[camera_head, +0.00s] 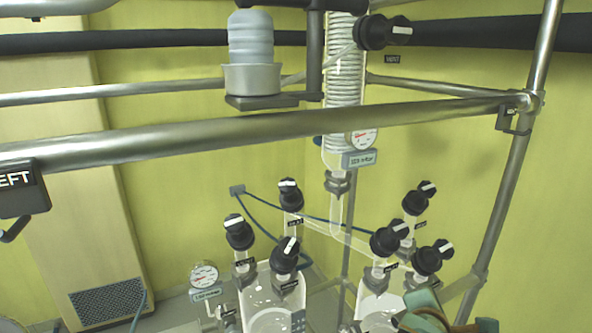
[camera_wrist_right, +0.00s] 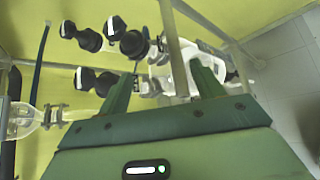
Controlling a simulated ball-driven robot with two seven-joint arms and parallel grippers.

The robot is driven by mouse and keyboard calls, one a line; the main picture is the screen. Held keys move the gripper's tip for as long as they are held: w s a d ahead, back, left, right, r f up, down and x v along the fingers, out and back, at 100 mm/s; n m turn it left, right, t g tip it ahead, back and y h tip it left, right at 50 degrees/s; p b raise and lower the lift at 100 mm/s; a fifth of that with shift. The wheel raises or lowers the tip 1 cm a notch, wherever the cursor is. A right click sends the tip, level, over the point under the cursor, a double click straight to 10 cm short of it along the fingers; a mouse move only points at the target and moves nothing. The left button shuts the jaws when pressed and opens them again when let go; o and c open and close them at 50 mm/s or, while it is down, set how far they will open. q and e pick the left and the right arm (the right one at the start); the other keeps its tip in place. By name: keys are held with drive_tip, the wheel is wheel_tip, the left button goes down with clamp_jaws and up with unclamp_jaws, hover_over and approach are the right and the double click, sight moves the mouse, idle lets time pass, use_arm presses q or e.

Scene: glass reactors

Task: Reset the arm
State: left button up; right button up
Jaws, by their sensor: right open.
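My right gripper (camera_wrist_right: 162,86) is open, with its two green fingers apart and nothing seen between them in the right wrist view. Part of it, green, shows at the lower right edge of the head view (camera_head: 424,306), in front of the glass reactors. One glass reactor vessel (camera_head: 268,296) stands at the bottom middle, and another vessel (camera_head: 376,304) is at its right, partly hidden by my gripper. Black valve knobs with white marks (camera_head: 388,239) sit above the vessels. My left gripper is not in view.
A metal rail (camera_head: 200,136) crosses in front of the reactors and meets an upright post (camera_head: 503,190) at right. A coiled glass condenser (camera_head: 344,85) hangs at top centre. Pressure gauges (camera_head: 204,274) and a vent knob (camera_head: 373,32) stand nearby. In the wrist view, knobs (camera_wrist_right: 133,44) and pipes lie close beyond the fingers.

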drive_tip(key=s+f+m+g+y, duration=0.1)
drive_tip(key=s+f+m+y, duration=0.1)
drive_tip(key=s+f+m, duration=0.6)
drive_tip(key=s+f+m+g+y, duration=0.1)
drive_tip(key=s+f+m+g, duration=0.15)
drive_tip(key=s, duration=0.95)
drive_tip(key=s+a+f+g+y+b, duration=0.15)
drive_tip(key=f+b, duration=0.55)
drive_tip(key=f, duration=1.3)
drive_tip(key=s+a+f+g+y+b, duration=0.15)
drive_tip(key=f+b, duration=0.65)
drive_tip(key=f, duration=1.3)
drive_tip(key=s+f+m+b, duration=0.1)
drive_tip(key=s+f+b, duration=0.3)
drive_tip(key=s+f, duration=0.3)
drive_tip(key=s+f+m+g+y+b, duration=0.1)
drive_tip(key=s+f+b, duration=0.4)
drive_tip(key=f, duration=0.8)
drive_tip(key=s+f+m+g+y+b, duration=0.1)
drive_tip(key=s+f+b, duration=0.3)
drive_tip(key=s+f, duration=0.5)
drive_tip(key=shift+a+f+m, duration=0.3)
drive_tip(key=shift+f+m, duration=0.25)
drive_tip(key=shift+f, duration=0.3)
drive_tip(key=shift+g, duration=0.25)
